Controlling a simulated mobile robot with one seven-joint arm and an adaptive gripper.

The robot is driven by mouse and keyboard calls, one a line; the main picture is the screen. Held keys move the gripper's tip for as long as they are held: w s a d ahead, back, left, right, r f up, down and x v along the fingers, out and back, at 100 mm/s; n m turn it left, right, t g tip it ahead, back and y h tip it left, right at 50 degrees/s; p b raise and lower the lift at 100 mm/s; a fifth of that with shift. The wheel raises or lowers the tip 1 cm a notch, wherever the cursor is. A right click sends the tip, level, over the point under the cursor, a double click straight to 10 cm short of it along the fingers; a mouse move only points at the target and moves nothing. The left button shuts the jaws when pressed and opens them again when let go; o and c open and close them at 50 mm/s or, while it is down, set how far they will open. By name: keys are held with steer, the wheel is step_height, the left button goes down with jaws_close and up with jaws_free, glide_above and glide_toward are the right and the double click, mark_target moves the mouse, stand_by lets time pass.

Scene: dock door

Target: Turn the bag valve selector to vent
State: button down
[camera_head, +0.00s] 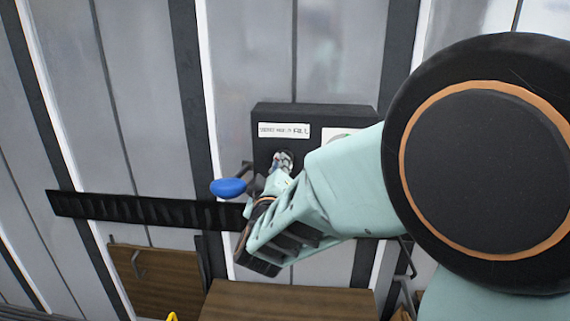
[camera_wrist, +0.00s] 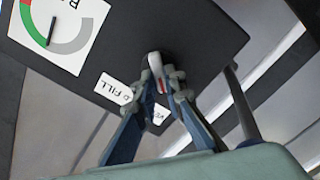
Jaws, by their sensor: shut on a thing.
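A dark valve box (camera_head: 315,114) is mounted on the wall in the head view, and its dark face (camera_wrist: 195,35) fills the upper part of the wrist view. The selector (camera_wrist: 156,64), a small pale knob with a red mark, sits between the fingertips of my gripper (camera_wrist: 165,82). My gripper (camera_head: 282,168) is shut on it at the box face. A white label reading FILL (camera_wrist: 113,88) is left of the fingers. Another label (camera_wrist: 158,114), showing between the fingers, is mostly hidden. The selector's exact pointing direction is hard to tell.
A round gauge with green, red and grey bands (camera_wrist: 78,42) is on the box. A blue oval handle (camera_head: 228,187) is just left of my gripper. A black rail (camera_head: 140,210) crosses the ribbed wall. Brown boxes (camera_head: 285,300) stand below.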

stand_by(0.4)
steer(key=c, duration=2)
jaws_free()
steer(key=s, duration=0.7)
steer(key=shift+s+a, duration=0.15)
steer(key=shift+s, duration=0.1)
